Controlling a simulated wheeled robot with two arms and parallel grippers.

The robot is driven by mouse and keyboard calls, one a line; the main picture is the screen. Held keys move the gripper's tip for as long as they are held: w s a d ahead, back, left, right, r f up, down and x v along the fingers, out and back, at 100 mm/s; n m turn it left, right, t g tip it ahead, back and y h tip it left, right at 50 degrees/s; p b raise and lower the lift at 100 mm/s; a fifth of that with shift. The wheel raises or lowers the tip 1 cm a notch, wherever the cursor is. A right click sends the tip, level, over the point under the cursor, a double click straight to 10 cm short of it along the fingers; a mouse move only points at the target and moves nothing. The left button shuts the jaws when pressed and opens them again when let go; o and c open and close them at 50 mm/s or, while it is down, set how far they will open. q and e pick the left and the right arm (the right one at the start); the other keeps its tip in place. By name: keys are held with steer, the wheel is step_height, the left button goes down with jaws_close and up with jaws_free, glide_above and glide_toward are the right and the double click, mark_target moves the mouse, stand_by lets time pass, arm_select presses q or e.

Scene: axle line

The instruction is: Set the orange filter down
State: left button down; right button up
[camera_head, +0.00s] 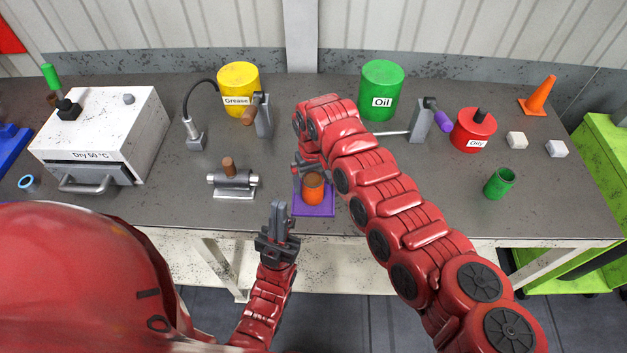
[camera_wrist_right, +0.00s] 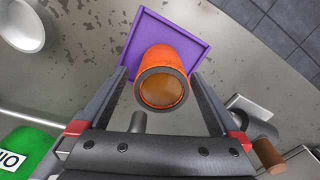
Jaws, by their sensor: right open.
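The orange filter (camera_head: 313,188) is an open-topped cylinder standing on a purple tray (camera_head: 313,210) at the table's front middle. In the right wrist view the filter (camera_wrist_right: 163,80) shows its dark rim and hollow inside, over the purple tray (camera_wrist_right: 190,35). My right gripper (camera_head: 309,170) is open around the filter. In the wrist view the fingers of the right gripper (camera_wrist_right: 160,88) lie on either side of it, with narrow gaps. My left gripper (camera_head: 278,212) is empty in front of the table edge, its fingers close together.
A metal fixture with a brown handle (camera_head: 232,183) stands left of the tray. Behind are a yellow Grease can (camera_head: 239,80) and a green Oil can (camera_head: 382,85). A red Oily can (camera_head: 473,130) and green cup (camera_head: 499,183) stand right. A white Dry box (camera_head: 100,130) stands left.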

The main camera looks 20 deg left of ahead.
steer(key=shift+w+r, duration=0.1)
steer(key=shift+r, duration=0.15)
step_height(320, 180, up, 5)
steer(key=b, duration=0.3)
steer(key=shift+w+f, duration=0.15)
step_height(320, 180, up, 5)
steer(key=shift+r+b, duration=0.15)
steer(key=shift+b, duration=0.85)
steer(key=shift+r, duration=0.85)
